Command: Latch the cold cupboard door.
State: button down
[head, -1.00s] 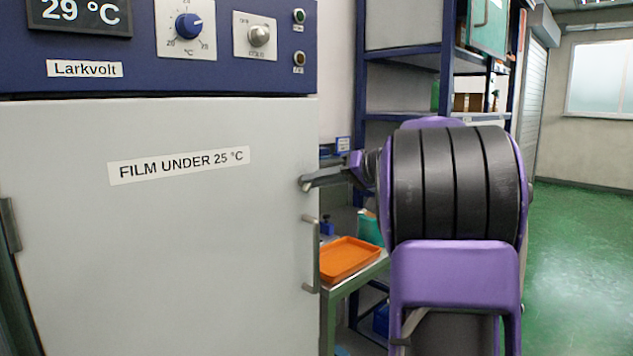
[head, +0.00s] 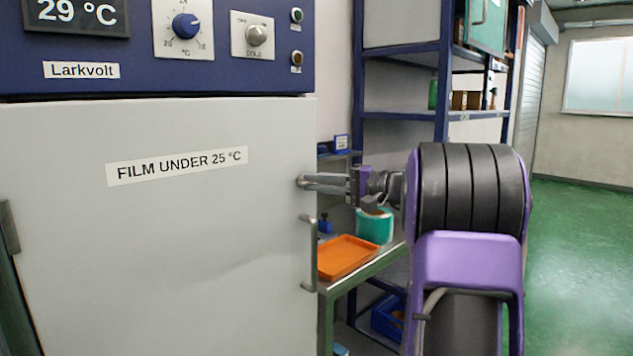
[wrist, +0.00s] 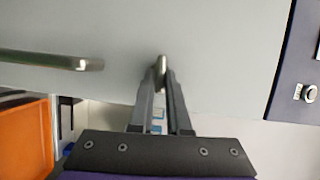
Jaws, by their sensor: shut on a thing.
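The cold cupboard door (head: 150,240) is a large pale grey panel labelled "FILM UNDER 25 °C", and it looks closed or nearly closed against the frame. A vertical bar handle (head: 310,255) is on its right edge; it also shows in the wrist view (wrist: 50,61). Above the handle, a small metal latch (wrist: 161,68) stands at the door's edge. My gripper (head: 305,182) reaches it from the right, with its fingers shut on the latch. In the head view the fingertips largely hide the latch. Whether the latch is engaged cannot be told.
The blue control panel (head: 225,75) above the door reads 29 °C. An orange tray (head: 347,257) and a teal container (head: 375,227) are on a side table below my arm. A blue shelf rack (head: 447,90) stands behind. Green floor (head: 585,250) is open at the right.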

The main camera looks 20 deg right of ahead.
jog(key=shift+m+t, duration=0.3)
jog(key=shift+m, duration=0.1)
jog(key=c, duration=0.9)
grip_release()
jog(key=v, duration=1.7)
jog(key=shift+s+d+r+p, duration=0.1)
jog(key=shift+d+p, duration=0.1)
jog(key=shift+p, duration=0.1)
jog(key=shift+a, duration=0.1)
